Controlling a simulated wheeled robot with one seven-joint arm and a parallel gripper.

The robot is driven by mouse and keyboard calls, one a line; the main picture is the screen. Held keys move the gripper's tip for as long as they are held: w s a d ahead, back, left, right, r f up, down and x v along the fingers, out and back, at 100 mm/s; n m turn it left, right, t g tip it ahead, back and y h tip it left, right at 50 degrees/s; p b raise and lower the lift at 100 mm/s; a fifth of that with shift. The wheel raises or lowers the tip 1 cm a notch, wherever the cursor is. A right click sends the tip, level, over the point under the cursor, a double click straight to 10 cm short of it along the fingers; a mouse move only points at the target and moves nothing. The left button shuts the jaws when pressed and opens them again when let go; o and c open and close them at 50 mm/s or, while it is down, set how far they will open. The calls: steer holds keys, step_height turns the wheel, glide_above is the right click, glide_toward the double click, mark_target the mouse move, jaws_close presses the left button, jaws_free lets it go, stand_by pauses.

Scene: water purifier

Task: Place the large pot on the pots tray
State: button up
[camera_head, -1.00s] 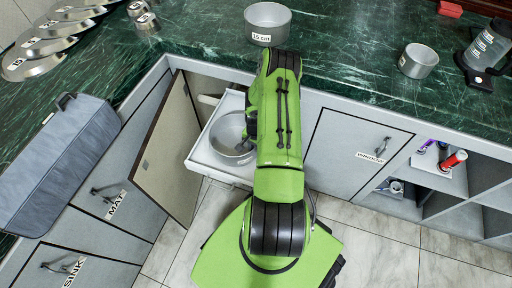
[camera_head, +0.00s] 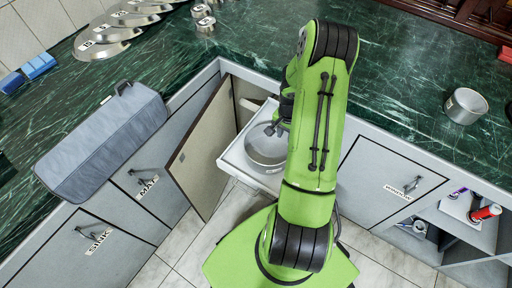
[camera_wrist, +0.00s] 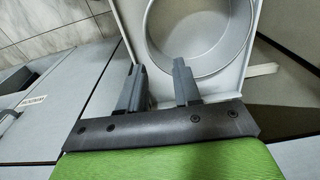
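A large grey pot (camera_head: 267,148) sits upright inside the white pulled-out pots tray (camera_head: 235,157) of the open corner cabinet. My gripper (camera_head: 273,127) is over the pot's far side in the head view, partly hidden by my own arm. In the wrist view, the two fingers of my gripper (camera_wrist: 160,75) are apart with nothing held between them. The pot (camera_wrist: 205,70) lies just beyond the fingertips, within the tray (camera_wrist: 128,20); I cannot tell whether a finger touches its wall.
The open cabinet door (camera_head: 205,150) stands left of the tray. A smaller pot (camera_head: 465,105) is on the green counter (camera_head: 400,70) at right. A grey folded bag (camera_head: 103,142) and several lids (camera_head: 110,40) lie at left. Floor shows below the cabinets.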

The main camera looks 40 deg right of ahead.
steer(key=a+r+n+t, duration=0.1)
steer(key=a+r+n, duration=0.1)
steer(key=a+r, duration=0.4)
steer(key=w+a+r+n+h, duration=0.1)
steer(key=a+r+n, duration=0.2)
steer(key=r, duration=0.6)
steer(key=a+r+n+t, duration=0.1)
steer(key=a+r+n, duration=0.1)
steer(key=a+r, duration=0.4)
steer(key=s+a+r+n+t+y, duration=0.1)
steer(key=s+a+r+n+t, duration=0.2)
steer(key=s+a+r+n, duration=0.4)
steer(key=s+a+r, duration=0.3)
steer(key=s+a, duration=0.1)
steer(key=s, duration=0.3)
steer(key=shift+r+y, duration=0.2)
steer(key=shift+y, duration=0.1)
steer(key=shift+a, duration=0.1)
